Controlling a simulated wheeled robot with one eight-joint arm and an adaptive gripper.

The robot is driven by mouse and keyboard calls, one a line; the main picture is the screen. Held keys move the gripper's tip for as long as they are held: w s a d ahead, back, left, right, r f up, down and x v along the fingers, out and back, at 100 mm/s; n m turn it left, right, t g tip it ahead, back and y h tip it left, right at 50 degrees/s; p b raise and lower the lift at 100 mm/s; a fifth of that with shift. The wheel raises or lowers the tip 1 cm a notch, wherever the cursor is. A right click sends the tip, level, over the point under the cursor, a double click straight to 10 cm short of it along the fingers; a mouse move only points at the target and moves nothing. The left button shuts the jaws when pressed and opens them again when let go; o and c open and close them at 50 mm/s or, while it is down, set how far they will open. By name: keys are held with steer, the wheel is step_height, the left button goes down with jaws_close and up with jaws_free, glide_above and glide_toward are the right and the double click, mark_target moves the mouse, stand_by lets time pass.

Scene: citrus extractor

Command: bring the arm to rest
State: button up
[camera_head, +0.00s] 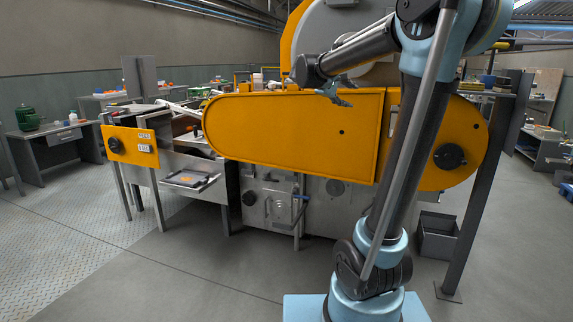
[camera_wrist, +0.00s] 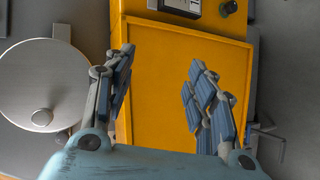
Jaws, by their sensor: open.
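My gripper (camera_head: 338,92) is raised in the head view, in front of the upper part of the citrus extractor, above the yellow belt guard (camera_head: 290,132). My arm rises from its base at the lower right and bends over at the top. In the wrist view my gripper (camera_wrist: 162,85) has its two fingers spread wide apart with nothing between them. A yellow panel (camera_wrist: 180,95) fills the space behind the fingers. I cannot tell how far the fingertips are from the machine.
A grey round part (camera_wrist: 42,85) lies left of the fingers in the wrist view. A dark post (camera_head: 487,180) and a grey bin (camera_head: 437,235) stand right of my arm. A tray (camera_head: 190,179) sits on the machine's left. The floor at front left is clear.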

steer(key=s+d+f+m+g+y, duration=0.2)
steer(key=s+d+f, duration=0.1)
steer(key=s+f, duration=0.6)
steer(key=s+a+f+m+g+y, duration=0.1)
steer(key=s+a+f+m+y, duration=0.1)
steer(key=s+f, duration=0.7)
steer(key=s+a+f+m+g+y, duration=0.1)
steer(key=s+f+y, duration=0.3)
steer(key=s+f, duration=0.5)
steer(key=s+a+f+m+g+y, duration=0.2)
steer(key=s+a+f, duration=0.2)
steer(key=s+f, duration=0.5)
steer(key=s, duration=0.2)
steer(key=shift+s+m+y, duration=0.35)
steer(key=shift+m+y, duration=0.05)
steer(key=shift+a, duration=0.1)
steer(key=shift+w+f, duration=0.15)
steer(key=shift+w, duration=0.25)
